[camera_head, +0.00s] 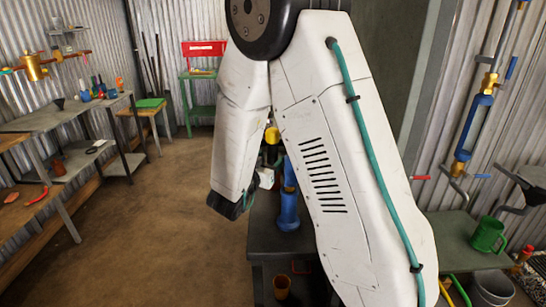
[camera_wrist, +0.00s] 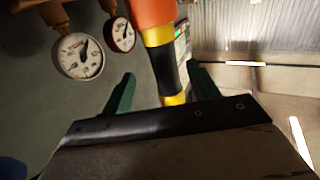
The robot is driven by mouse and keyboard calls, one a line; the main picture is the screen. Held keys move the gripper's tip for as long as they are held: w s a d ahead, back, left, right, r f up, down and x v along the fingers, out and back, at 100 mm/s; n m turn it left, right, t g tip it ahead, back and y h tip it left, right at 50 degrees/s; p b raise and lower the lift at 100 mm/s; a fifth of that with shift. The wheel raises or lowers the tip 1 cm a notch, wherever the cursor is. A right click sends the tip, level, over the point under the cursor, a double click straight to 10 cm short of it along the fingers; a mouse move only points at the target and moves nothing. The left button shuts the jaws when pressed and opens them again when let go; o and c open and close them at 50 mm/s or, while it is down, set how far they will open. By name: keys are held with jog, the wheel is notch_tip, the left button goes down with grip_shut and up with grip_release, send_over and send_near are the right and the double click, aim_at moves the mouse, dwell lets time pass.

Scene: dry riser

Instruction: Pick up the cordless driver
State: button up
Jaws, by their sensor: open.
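In the wrist view my gripper (camera_wrist: 161,70) is open, with its two dark green fingers spread. Between them in the picture shows an orange, black and yellow object (camera_wrist: 166,62); its orange end runs out of the top of the frame. It may be the cordless driver, but I cannot tell for certain from this part of it. A gap shows between it and the left finger; the right finger appears close to it. I cannot tell its depth relative to the fingertips. In the head view my white arm covers much of the middle, and I cannot make out the fingers.
In the head view a blue fitting (camera_head: 288,211) stands on a dark bench beside my arm. A green mug (camera_head: 488,235) is right. Open floor (camera_head: 150,220) lies left.

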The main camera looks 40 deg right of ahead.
aim_at(275, 152)
jog(key=x, duration=0.6)
jog(key=shift+w+f, duration=0.15)
jog(key=shift+w, duration=0.15)
jog(key=c, duration=1.2)
jog(key=shift+o, duration=0.2)
